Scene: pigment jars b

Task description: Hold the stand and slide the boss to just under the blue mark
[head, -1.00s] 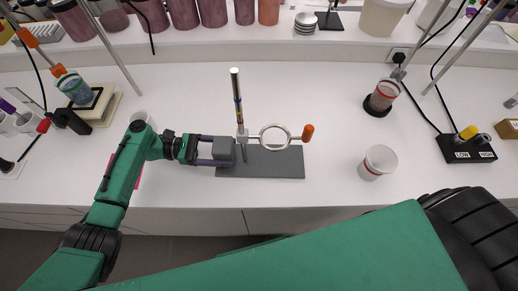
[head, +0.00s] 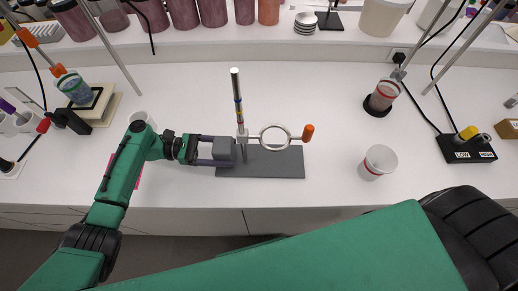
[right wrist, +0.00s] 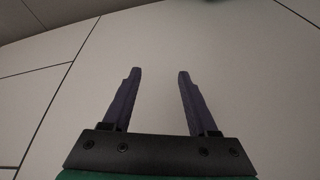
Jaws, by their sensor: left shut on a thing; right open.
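The boss (head: 242,136) sits low on the rod, below the bands. My right gripper (right wrist: 157,90) is open and empty in the right wrist view, facing pale panels, away from the stand.
A jar on a black base (head: 382,98) and a black switch box (head: 466,148) are farther right. My right arm crosses the front. The bench behind the stand is clear.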

